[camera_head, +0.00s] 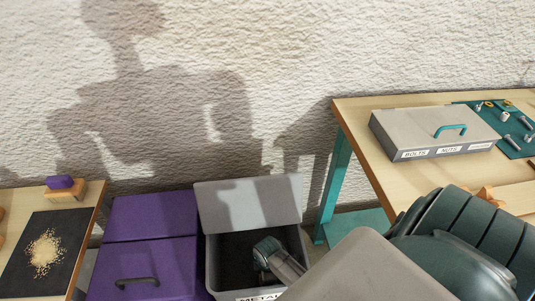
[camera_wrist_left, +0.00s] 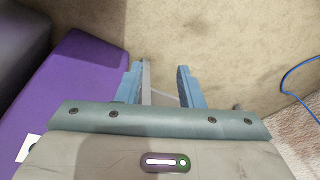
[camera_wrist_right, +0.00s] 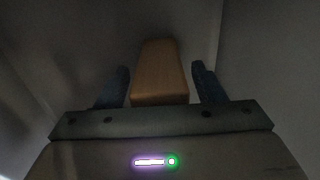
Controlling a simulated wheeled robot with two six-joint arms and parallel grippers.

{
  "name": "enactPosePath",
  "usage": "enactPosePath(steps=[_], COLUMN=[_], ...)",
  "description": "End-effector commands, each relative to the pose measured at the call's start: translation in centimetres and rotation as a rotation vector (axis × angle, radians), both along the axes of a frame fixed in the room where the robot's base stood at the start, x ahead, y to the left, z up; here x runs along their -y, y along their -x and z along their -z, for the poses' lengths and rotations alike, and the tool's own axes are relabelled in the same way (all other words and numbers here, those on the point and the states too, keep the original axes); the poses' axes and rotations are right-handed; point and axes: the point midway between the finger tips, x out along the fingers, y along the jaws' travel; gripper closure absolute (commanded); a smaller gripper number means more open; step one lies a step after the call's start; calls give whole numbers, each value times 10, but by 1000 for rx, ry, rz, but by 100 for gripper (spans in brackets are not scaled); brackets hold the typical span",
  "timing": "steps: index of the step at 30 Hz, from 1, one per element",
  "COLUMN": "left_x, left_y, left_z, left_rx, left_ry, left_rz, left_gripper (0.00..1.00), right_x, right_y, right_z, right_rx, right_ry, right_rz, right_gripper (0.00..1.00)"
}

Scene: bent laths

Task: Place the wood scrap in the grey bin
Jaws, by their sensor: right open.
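The grey bin (camera_head: 212,262) stands on the floor with its lid (camera_head: 250,202) raised against the wall. Its front label reads "METAL", partly hidden by my arm. My right wrist reaches down into it; its fingers are hidden in the head view. In the right wrist view, the wood scrap (camera_wrist_right: 160,72), a plain brown block, lies between the fingers of my right gripper (camera_wrist_right: 161,84). The gripper is open, with gaps on both sides of the block, inside dark grey walls. My left gripper (camera_wrist_left: 162,84) is partly open; a thin grey strip shows between its fingers, and I cannot tell what it is.
A closed purple bin (camera_head: 150,215) stands directly left of the grey bin. A table (camera_head: 360,140) at right carries a bolts-and-nuts case (camera_head: 420,130), a teal tool mat (camera_head: 510,145) and wooden pieces (camera_head: 486,195). A left table (camera_head: 85,200) holds a brush (camera_head: 62,188) and sawdust (camera_head: 44,252).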

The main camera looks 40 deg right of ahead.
Motion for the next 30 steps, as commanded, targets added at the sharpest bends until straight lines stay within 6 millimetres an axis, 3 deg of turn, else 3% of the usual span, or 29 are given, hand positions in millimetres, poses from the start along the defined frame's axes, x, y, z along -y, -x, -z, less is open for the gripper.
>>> enactPosePath(steps=[15,21,30], left_x=[-4,-4,-5], left_y=[22,26,26], left_z=[57,65,66], left_rx=[-50,-56,-55], left_ry=[5,6,5], left_rz=[-11,-12,-11], left_gripper=[66,66,66], right_x=[0,1,1], right_y=[-1,0,0], right_z=[-100,-115,-116], right_rx=[2,1,0], right_ry=[0,0,0], right_rz=[0,0,0], right_gripper=[38,38,38])
